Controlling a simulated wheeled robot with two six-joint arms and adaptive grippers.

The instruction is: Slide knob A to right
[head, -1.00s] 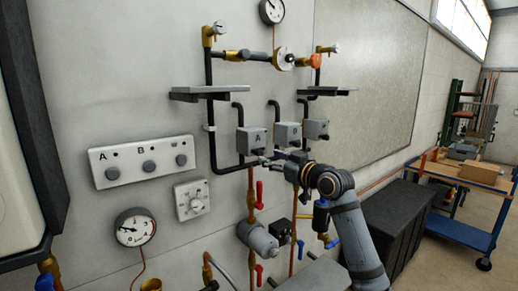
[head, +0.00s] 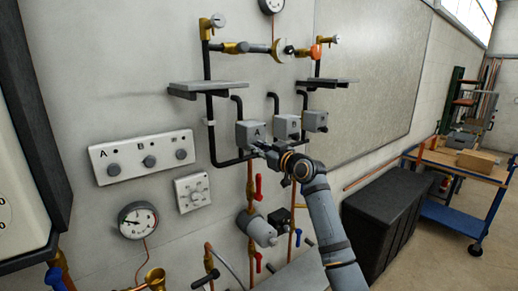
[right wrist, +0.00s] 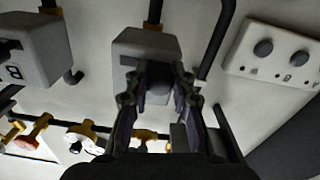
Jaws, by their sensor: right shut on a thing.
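A grey box marked A (head: 249,134) is mounted on dark pipework on the wall in the head view. My right gripper (head: 262,148) is at its lower right front. In the right wrist view, which is turned upside down, the box (right wrist: 148,48) carries a dark round knob (right wrist: 158,88). The fingers of my right gripper (right wrist: 159,86) are shut on this knob, one on each side. The fingers hide part of it, and its letter is not readable there. My left gripper is not in view.
Two similar boxes, one marked B (right wrist: 28,55), are right of box A in the head view. A white panel (head: 142,172) with several round knobs, also lettered, is to the left. Valves and a pump (head: 258,230) are below. A dark chest (head: 385,225) stands right.

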